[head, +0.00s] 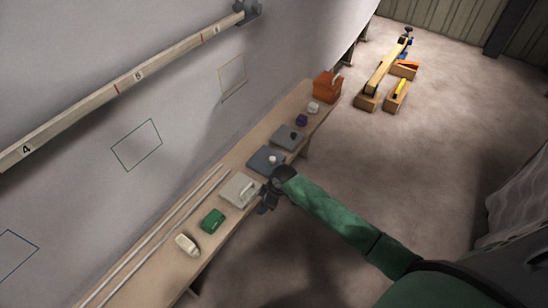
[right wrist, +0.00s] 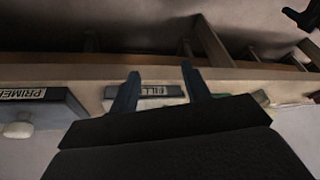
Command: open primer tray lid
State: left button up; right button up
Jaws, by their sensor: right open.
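The primer tray is the blue-grey tray (head: 258,164) with a pale knob on its lid, on the long wooden bench; its lid looks closed. In the right wrist view, the tray's label reading PRIMER (right wrist: 22,94) is at the left edge, with the pale knob (right wrist: 18,130) below it. My right gripper (head: 266,208) is open and empty at the bench's front edge, beside the light grey tray (head: 236,190). In the right wrist view, its open fingers (right wrist: 160,82) straddle the FILL label of that neighbouring tray, with the primer tray off to the left. My left gripper is not in view.
A dark grey tray (head: 287,136), purple and white items and an orange box (head: 326,87) stand farther along the bench. A green box (head: 212,221) and a white item (head: 187,244) lie nearer. Two long rods run along the wall side.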

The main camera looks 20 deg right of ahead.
jog(key=w+d+r+n, duration=0.35)
jog(key=w+r, duration=0.25)
jog(key=w, duration=0.3)
jog(key=g, duration=0.1)
send_near(273, 158)
jog(key=f, duration=0.1)
jog(key=shift+n, duration=0.45)
jog(key=p+x, duration=0.2)
jog(key=x, duration=0.4)
jog(key=shift+a, duration=0.25)
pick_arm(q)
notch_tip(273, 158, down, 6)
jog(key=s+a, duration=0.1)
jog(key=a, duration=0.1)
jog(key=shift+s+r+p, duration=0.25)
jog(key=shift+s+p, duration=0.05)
pick_arm(e)
jog(key=shift+x, duration=0.85)
jog(key=shift+d, duration=0.1)
grip_shut()
